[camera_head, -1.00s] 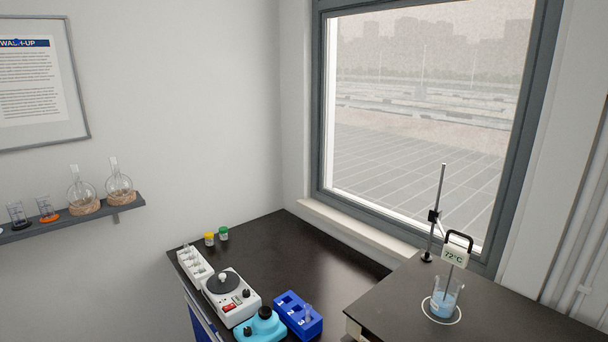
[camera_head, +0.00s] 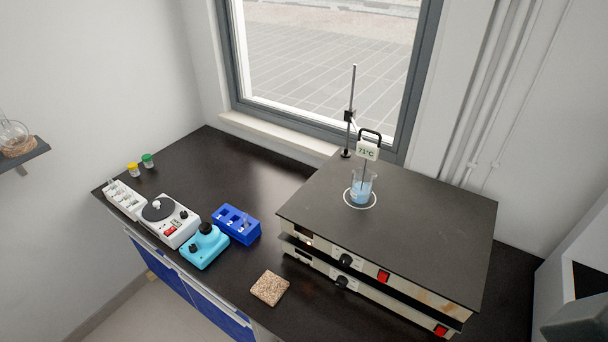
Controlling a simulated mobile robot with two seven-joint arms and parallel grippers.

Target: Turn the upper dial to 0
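Two flat hotplate units are stacked on the black bench, with a wide dark top plate (camera_head: 430,225). The upper dial (camera_head: 345,261) is a black round knob on the front of the upper unit, left of a red switch (camera_head: 383,277). The lower dial (camera_head: 340,282) is a similar black knob just below it. The dials' markings are too small to read. A beaker of blue liquid (camera_head: 361,187) stands in a white ring on the top plate. A thermometer display (camera_head: 367,151) above it reads about 73°C. Neither gripper is in view.
Left of the units are a blue rack (camera_head: 237,223), a turquoise device (camera_head: 205,246), a white device with a dark disc (camera_head: 171,220) and a white tube rack (camera_head: 124,198). A speckled tile (camera_head: 269,288) lies near the bench front. White equipment (camera_head: 577,247) stands at right.

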